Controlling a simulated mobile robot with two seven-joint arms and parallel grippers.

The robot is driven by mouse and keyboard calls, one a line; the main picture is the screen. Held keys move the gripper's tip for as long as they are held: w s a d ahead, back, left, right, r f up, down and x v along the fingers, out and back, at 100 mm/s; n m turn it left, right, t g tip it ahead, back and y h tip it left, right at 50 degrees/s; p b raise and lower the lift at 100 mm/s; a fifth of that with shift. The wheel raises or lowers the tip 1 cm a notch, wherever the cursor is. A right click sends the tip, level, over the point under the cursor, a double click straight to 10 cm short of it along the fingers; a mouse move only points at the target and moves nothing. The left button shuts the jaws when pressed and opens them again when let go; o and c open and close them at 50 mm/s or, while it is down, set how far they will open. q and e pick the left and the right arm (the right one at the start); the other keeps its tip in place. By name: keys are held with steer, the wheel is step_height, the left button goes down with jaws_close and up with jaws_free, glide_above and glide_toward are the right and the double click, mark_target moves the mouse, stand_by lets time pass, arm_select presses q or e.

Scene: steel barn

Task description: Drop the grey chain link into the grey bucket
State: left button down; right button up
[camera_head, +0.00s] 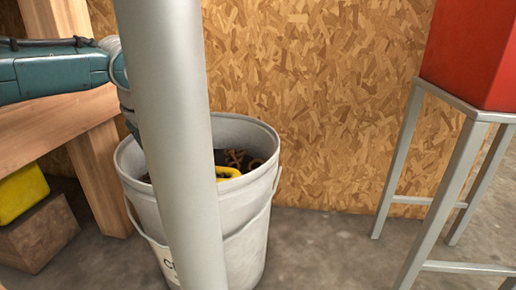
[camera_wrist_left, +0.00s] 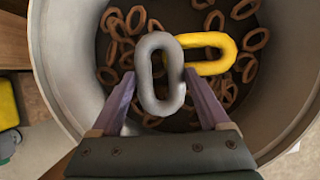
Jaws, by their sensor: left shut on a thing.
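The grey chain link (camera_wrist_left: 144,76) is held between the fingers of my left gripper (camera_wrist_left: 160,92) in the left wrist view. The gripper is shut on it, over the opening of the grey bucket (camera_wrist_left: 62,62). A yellow chain link (camera_wrist_left: 218,67) shows just behind the grey one, among several rusty brown links in the bucket. In the head view the bucket (camera_head: 246,232) stands on the floor, its middle hidden. The yellow link (camera_head: 228,172) shows inside it. My left arm comes in from the left, and its gripper and the grey link are hidden there. My right gripper is not in view.
A wooden bench (camera_head: 55,135) stands left of the bucket. A yellow object (camera_head: 22,192) sits on a wooden block (camera_head: 38,234) beneath it. A red object (camera_head: 468,48) rests on a grey metal stand (camera_head: 458,168) at right. A chipboard wall (camera_head: 315,100) is behind. Floor between bucket and stand is clear.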

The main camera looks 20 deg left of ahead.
arm_select(q)
steer(key=shift+f, duration=0.25)
jaws_free()
steer(key=shift+r, duration=0.2)
steer(key=p+v, duration=1)
steer(key=v, duration=0.2)
steer(key=shift+r, duration=0.2)
